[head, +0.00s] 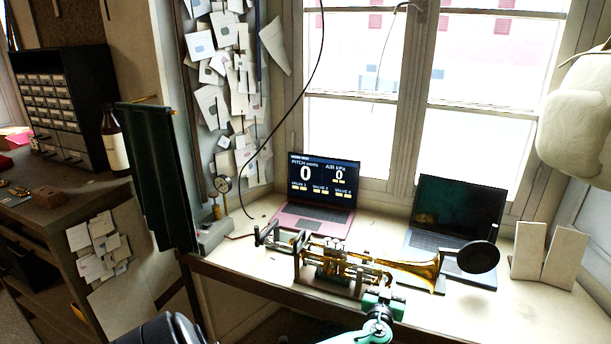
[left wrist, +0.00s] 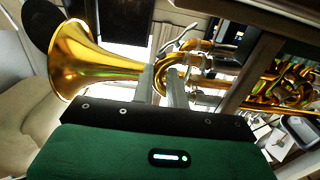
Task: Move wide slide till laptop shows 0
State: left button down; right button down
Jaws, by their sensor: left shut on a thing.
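The pink laptop (head: 312,200) stands open at the back of the bench. Its screen reads 0 under pitch cents and 0 under air kPa. The brass horn (head: 408,268) lies level in a holder, its bell toward the right. My left gripper (head: 383,294) is at the horn's near side. In the left wrist view its fingers (left wrist: 162,86) are shut on a curved brass tube (left wrist: 170,74), which seems to be the wide slide. The fingers hide part of the tube, and I cannot tell how far it is pulled out. My right gripper is out of view.
A second, dark-screened laptop (head: 458,205) stands behind the bell. A round black disc (head: 478,257) is in front of the bell. A pressure gauge (head: 222,185) stands at the bench's left end. White boards (head: 548,252) stand at the right.

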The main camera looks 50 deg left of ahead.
pick_arm(q)
jog(key=c, duration=1.3)
grip_release()
jog(key=shift+s+d, duration=0.1)
jog(key=shift+s, duration=0.05)
jog(key=shift+s+d+f, duration=0.15)
jog(key=shift+s, duration=0.1)
jog(key=b+v, duration=0.4)
jog(key=v, duration=0.9)
jog(key=shift+w, duration=0.1)
